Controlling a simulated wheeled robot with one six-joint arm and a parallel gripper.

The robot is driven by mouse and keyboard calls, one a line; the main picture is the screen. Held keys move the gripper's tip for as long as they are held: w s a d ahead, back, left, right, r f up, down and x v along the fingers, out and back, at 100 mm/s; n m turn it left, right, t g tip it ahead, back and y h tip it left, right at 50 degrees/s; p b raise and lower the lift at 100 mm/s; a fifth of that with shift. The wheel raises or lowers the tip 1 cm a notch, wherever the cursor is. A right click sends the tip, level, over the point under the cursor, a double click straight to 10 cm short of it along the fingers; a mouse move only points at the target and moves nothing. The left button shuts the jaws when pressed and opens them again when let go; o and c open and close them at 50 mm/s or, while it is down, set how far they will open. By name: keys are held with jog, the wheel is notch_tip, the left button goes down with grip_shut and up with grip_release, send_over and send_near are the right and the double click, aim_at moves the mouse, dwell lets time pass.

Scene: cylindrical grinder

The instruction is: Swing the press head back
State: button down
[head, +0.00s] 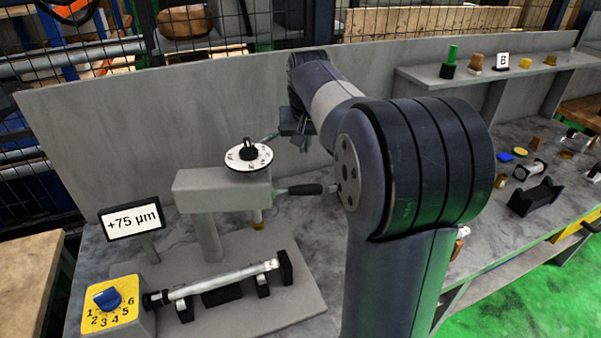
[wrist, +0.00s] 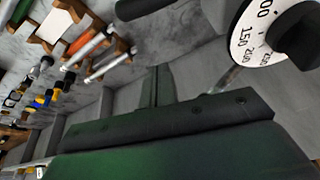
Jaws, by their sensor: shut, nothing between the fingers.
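The press head is a grey block (head: 222,190) on a grey post in the head view, above a fixture that holds a long pale cylinder (head: 222,280). A white numbered dial with a black knob (head: 248,156) sits on top of it. A black-gripped handle (head: 300,190) sticks out from its right side. My gripper (head: 304,146) is shut and empty, above the handle and right of the dial, apart from the handle. In the wrist view the shut fingers (wrist: 158,85) show, with the dial (wrist: 244,36) at upper right and a dark bar, likely the handle, at top.
A sign reading +75 µm (head: 131,221) and a yellow selector box with a blue knob (head: 109,300) stand at left. A grey back wall (head: 110,120) runs behind. A shelf (head: 500,68) with several small parts is at right, with loose parts on the bench below.

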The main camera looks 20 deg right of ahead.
notch_tip(320, 180, down, 9)
jog(key=s+p, duration=0.1)
jog(key=p, duration=0.1)
jog(key=shift+a+r, duration=0.15)
dwell(0.3)
